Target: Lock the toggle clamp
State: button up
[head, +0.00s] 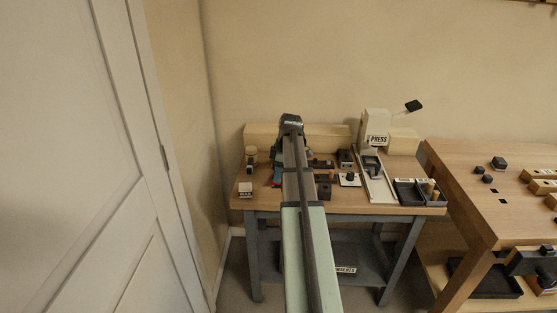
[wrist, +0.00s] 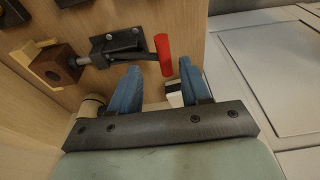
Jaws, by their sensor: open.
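The toggle clamp (wrist: 125,42) shows in the wrist view as a dark metal body on the wooden bench top, with a rod toward a brown block (wrist: 58,65). Its red handle (wrist: 163,55) extends to the right of the body. My gripper (wrist: 159,70) is open, with one blue finger on each side of the handle's lower end. The handle lies at the gap between the fingertips; I cannot tell whether either finger touches it. In the head view my arm hides most of the clamp; a small bit of red (head: 275,183) shows beside it.
A white box (head: 245,190) and a small jar (head: 251,157) stand at the bench's left. A press (head: 376,140), a plate with a black knob (head: 349,179) and dark trays (head: 410,192) stand to the right. A wall and door lie close on the left.

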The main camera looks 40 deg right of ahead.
jog(key=shift+r, duration=2.9)
